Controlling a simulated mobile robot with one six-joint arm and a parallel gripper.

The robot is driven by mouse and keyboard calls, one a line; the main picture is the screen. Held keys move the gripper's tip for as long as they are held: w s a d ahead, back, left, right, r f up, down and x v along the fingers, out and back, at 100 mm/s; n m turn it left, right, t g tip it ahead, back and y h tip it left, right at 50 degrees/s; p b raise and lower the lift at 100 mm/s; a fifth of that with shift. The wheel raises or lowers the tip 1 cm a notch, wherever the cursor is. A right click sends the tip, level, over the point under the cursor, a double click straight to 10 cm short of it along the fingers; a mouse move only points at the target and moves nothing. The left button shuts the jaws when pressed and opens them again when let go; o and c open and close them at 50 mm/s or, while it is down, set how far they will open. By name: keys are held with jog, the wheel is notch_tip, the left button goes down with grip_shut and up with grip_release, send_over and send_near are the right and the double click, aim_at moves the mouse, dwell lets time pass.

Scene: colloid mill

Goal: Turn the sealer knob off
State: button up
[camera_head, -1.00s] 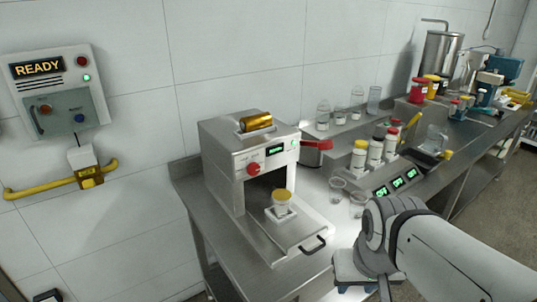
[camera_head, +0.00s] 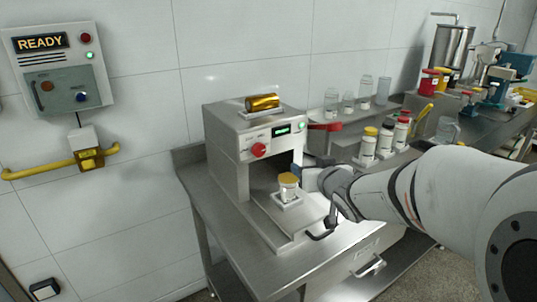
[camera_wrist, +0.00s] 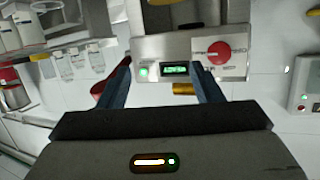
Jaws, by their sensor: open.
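The sealer (camera_head: 228,150) is a steel box on the bench with a lit green display (camera_head: 290,129). Its round red knob (camera_head: 258,149) is on the front face, left of and below the display. In the wrist view, which looks upside down, the knob (camera_wrist: 219,52) lies to the right of the display (camera_wrist: 174,69). My gripper (camera_wrist: 163,78) is open and empty, with its two dark fingers pointing at the sealer front. The knob is just beyond the right finger's tip, not between the fingers. In the head view the arm comes from the right; the fingertips are hard to make out.
A jar with a yellow lid (camera_head: 288,181) stands on the sealer's tray below the front. A red lever (camera_head: 326,127) sticks out at the sealer's right. A gold roll (camera_head: 262,103) lies on top. Several jars and bottles stand behind my arm. A wall panel (camera_head: 62,71) reads READY.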

aim_at(260, 152)
jog(key=w+a+n+y, duration=0.1)
jog(key=w+a+y, duration=0.1)
jog(key=a, duration=0.2)
jog(key=w+a+n+y+b, duration=0.1)
jog(key=w+a+y, duration=0.1)
jog(key=w+a, duration=0.1)
jog(key=w+a+n+y, duration=0.1)
jog(key=w+a+y, duration=0.1)
jog(key=a, duration=0.3)
jog(key=shift+w+f+y+b, duration=0.2)
jog(key=shift+w+y+b, duration=0.1)
jog(key=shift+c, duration=0.5)
jog(key=shift+a, duration=0.1)
jog(key=c, duration=0.9)
